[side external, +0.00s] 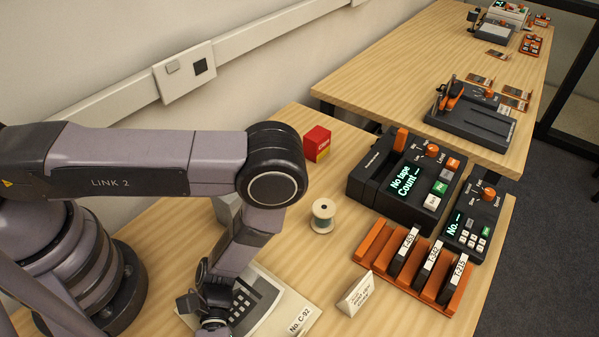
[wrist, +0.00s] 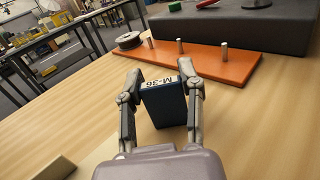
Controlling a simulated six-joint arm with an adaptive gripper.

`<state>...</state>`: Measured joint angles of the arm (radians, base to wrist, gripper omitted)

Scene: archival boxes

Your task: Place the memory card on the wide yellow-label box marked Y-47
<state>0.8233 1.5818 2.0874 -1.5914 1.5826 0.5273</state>
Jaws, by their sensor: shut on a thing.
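My gripper (wrist: 162,95) is shut on a dark blue block (wrist: 165,106) with a white label reading M-36. One finger is on each side, and the block stands upright between them. I cannot tell for sure that this is the memory card. In the side external view my gripper (side external: 207,307) is low at the bottom left, by a pale device (side external: 272,306) marked No. C-92; the block cannot be made out there. No box with a readable Y-47 mark shows in either view. A small red and yellow box (side external: 317,144) stands near the wall, its marking unreadable.
A thread spool (side external: 323,215) and a white sign (side external: 356,294) stand on the table. An orange rack (side external: 372,246) with several black labelled pieces and a dark display machine (side external: 371,185) are right. An orange pegged board (wrist: 226,62) lies ahead in the wrist view, with bare wood before it.

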